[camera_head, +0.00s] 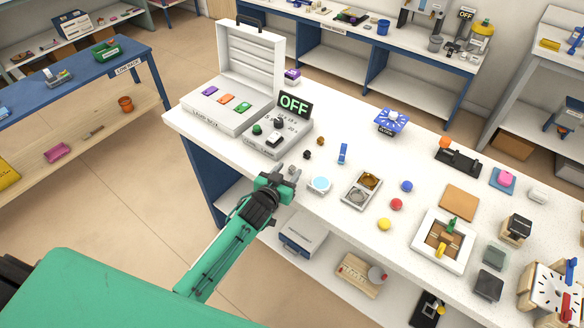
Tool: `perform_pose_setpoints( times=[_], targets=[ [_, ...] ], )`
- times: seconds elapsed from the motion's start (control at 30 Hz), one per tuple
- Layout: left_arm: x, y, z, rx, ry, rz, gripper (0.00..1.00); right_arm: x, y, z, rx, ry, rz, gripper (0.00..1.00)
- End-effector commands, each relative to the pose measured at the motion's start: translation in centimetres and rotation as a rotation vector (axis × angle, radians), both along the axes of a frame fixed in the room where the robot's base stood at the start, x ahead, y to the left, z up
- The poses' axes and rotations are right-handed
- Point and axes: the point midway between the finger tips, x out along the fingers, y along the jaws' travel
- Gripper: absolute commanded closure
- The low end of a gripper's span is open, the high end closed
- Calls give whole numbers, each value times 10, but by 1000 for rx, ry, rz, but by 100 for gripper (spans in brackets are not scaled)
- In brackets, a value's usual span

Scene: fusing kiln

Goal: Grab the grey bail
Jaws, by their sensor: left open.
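My left gripper (286,175) is open over the near edge of the white table, just in front of the box with the OFF sign. I cannot make out the grey bail for certain. A small grey shape shows at the gripper's tips, but it is too small to tell from the fingers. A dark small piece (307,154) and a brown one (321,141) lie just beyond the gripper. A round white dish with a pale blue top (319,185) stands right of the gripper. My right gripper is not in view.
The grey control box (290,134) with its OFF sign (294,103) stands behind the gripper. An open white case (225,112) is to its left. A blue clip-like piece (342,154), a two-part metal tray (346,194) and several coloured balls are to the right.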

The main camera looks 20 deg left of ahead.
Motion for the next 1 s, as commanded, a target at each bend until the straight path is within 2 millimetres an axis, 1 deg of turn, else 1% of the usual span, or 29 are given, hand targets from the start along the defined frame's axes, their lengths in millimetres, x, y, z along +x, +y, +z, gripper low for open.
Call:
perform_pose_setpoints(
  times=[0.03,0.23,0.37,0.57,0.6,0.67,0.8,0.83,1.0],
  targets=[
    [6,-3,1,-3,2,1,54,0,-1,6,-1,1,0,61],
    [26,-7,-6,0,0,0,54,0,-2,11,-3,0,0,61],
    [30,-8,-8,-1,0,-1,54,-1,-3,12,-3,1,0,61],
    [31,-8,-8,-1,0,-1,54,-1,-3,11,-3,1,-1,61],
    [31,-7,-8,-1,0,-1,58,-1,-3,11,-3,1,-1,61],
    [30,-7,-8,-1,0,0,70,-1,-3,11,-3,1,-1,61],
    [30,-7,-8,0,1,0,97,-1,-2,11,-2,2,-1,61],
    [30,-7,-8,0,1,0,100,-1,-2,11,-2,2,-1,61],
    [30,-7,-8,0,1,0,100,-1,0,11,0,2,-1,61]
  ],
)
